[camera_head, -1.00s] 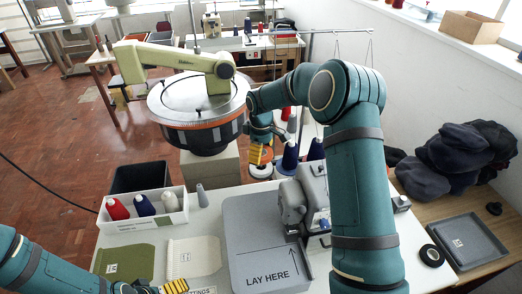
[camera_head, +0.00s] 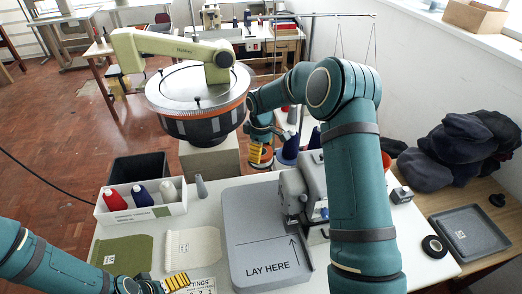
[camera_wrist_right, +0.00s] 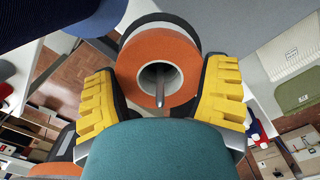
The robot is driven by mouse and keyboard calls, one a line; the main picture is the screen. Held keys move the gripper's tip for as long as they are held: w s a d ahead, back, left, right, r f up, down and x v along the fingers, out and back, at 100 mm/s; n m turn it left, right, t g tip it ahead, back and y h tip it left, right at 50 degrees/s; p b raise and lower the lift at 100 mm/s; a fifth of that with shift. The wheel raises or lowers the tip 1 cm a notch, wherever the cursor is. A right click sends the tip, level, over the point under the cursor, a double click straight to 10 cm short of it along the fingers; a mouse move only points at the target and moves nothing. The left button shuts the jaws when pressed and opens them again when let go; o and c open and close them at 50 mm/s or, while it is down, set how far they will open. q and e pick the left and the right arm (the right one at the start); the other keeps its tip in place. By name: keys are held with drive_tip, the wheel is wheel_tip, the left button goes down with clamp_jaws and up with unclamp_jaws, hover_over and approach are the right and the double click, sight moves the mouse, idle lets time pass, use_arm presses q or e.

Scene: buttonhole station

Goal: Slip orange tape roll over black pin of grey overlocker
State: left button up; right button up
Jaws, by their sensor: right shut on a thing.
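My right gripper (camera_head: 260,156) reaches behind the grey overlocker (camera_head: 296,194) in the head view. It is shut on an orange tape roll (camera_wrist_right: 135,60), one yellow finger on each side in the right wrist view. The roll's open hole faces the wrist camera, and a thin dark pin shows inside it. I cannot tell which stand this pin belongs to. A pale round thing lies just beyond the roll. My right arm hides part of the overlocker, and its black pin is not clear to me. My left gripper (camera_head: 164,285) is at the bottom edge, partly cut off.
A grey plate marked LAY HERE (camera_head: 262,225) lies left of the overlocker. A white box with cones (camera_head: 140,214) and a large round machine (camera_head: 199,110) stand to the left. Black tape (camera_head: 434,246) lies at right.

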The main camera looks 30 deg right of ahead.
drive_tip(key=o, duration=0.9)
wheel_tip(320, 180, up, 12)
drive_tip(key=shift+r, duration=0.1)
idle(0.5)
